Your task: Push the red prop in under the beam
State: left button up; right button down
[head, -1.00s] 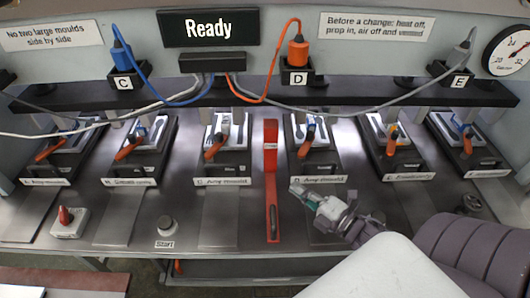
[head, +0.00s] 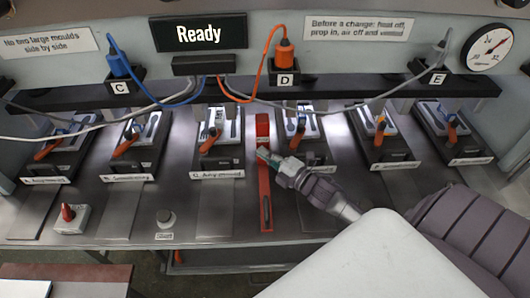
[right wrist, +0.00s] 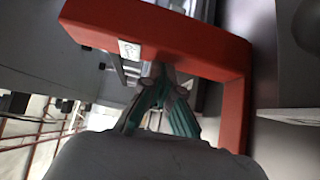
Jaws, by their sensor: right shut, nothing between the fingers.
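The red prop (head: 264,200) lies front to back on the metal bench, between the middle mould stations. Its raised far end stands just in front of the dark beam (head: 340,98). In the right wrist view the prop (right wrist: 235,105) is a red angled bar with a small white label, crossing above and to the right of the fingers. My right gripper (head: 263,154) is shut and empty, its tips at the raised part of the prop and hiding some of it. I cannot tell whether they touch. My left gripper is not in view.
Mould stations with orange-red handles stand on both sides, including the C station (head: 218,135) and the D station (head: 305,135). Blue, orange and grey cables hang above. A start button (head: 166,218) and a red-topped box (head: 70,217) sit at the front left.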

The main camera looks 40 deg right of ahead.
aim_at(264, 144)
jog(key=shift+w, duration=0.15)
jog(key=w+d+b, duration=0.2)
jog(key=w, duration=0.1)
jog(key=shift+w+d, duration=0.1)
jog(key=shift+w, duration=0.15)
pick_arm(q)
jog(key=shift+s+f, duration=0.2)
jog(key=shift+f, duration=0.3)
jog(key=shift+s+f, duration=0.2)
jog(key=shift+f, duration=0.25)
pick_arm(e)
jog(key=shift+s, duration=0.1)
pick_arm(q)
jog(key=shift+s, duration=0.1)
